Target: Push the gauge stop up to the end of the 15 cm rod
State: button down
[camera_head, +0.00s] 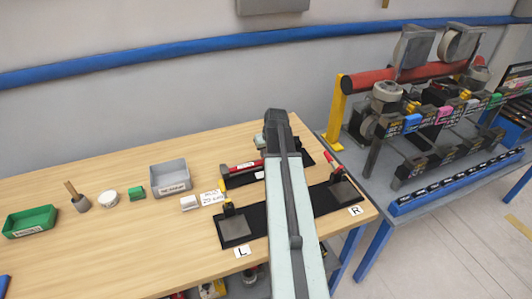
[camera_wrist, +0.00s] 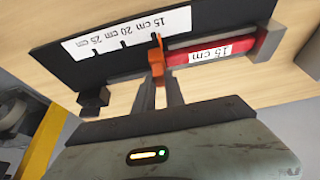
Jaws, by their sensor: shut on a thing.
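The red rod labelled 15 cm (camera_wrist: 225,47) lies on the black gauge (camera_wrist: 105,62) in the wrist view, against a grey end block (camera_wrist: 269,41). The orange gauge stop (camera_wrist: 157,60) stands at the rod's left end, close to the 15 cm mark of the white scale (camera_wrist: 125,35). Whether stop and rod touch or a thin gap remains, I cannot tell. My gripper (camera_wrist: 162,88) is shut on the stop's lower part. In the head view, the red rod (camera_head: 243,167) shows left of my arm, which hides the stop and my fingertips.
A grey bin (camera_head: 170,178), green tray (camera_head: 30,221) and small items stand left on the wooden table. A grey bench with machinery (camera_head: 410,125) stands right. The table's left front is clear.

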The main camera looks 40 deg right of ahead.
jog(key=shift+d, duration=0.15)
jog(key=c, duration=1.4)
grip_release()
jog(key=shift+s, duration=0.1)
jog(key=p+v, duration=0.7)
jog(key=v, duration=0.1)
jog(key=shift+f, duration=0.1)
